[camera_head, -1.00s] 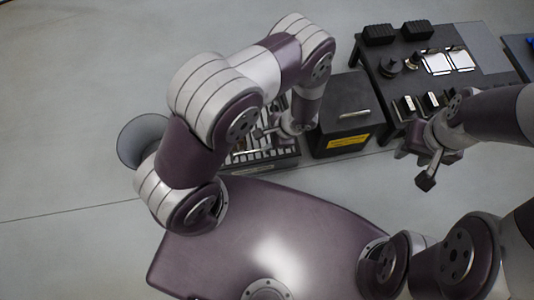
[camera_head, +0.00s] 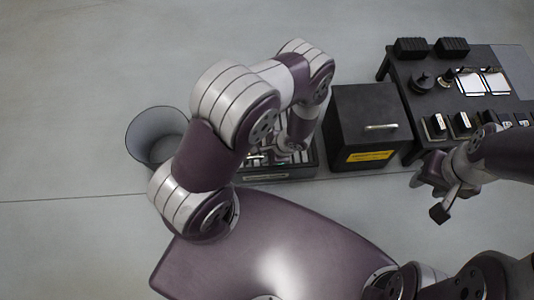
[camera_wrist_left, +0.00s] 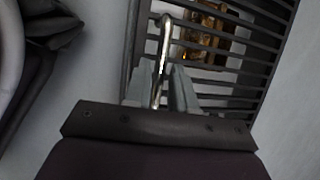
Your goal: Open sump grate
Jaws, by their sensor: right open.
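The sump grate (camera_wrist_left: 235,50), a frame of dark parallel bars, fills the upper right of the left wrist view. Brass-coloured parts (camera_wrist_left: 207,32) show behind its bars. A shiny metal handle (camera_wrist_left: 163,48) runs down from it between the fingers of my left gripper (camera_wrist_left: 162,88), which look closed on it. In the head view my left arm hides much of the grate and the dark sump box (camera_head: 285,173). I cannot tell how far the grate is raised. My right gripper (camera_head: 437,195) is open and empty, above the floor in front of the dark table.
A black cabinet (camera_head: 362,108) with a bar handle and yellow label stands right of the sump. A dark table (camera_head: 437,104) with small parts is further right. A grey bucket (camera_head: 148,150) stands on the left. The floor beyond is clear.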

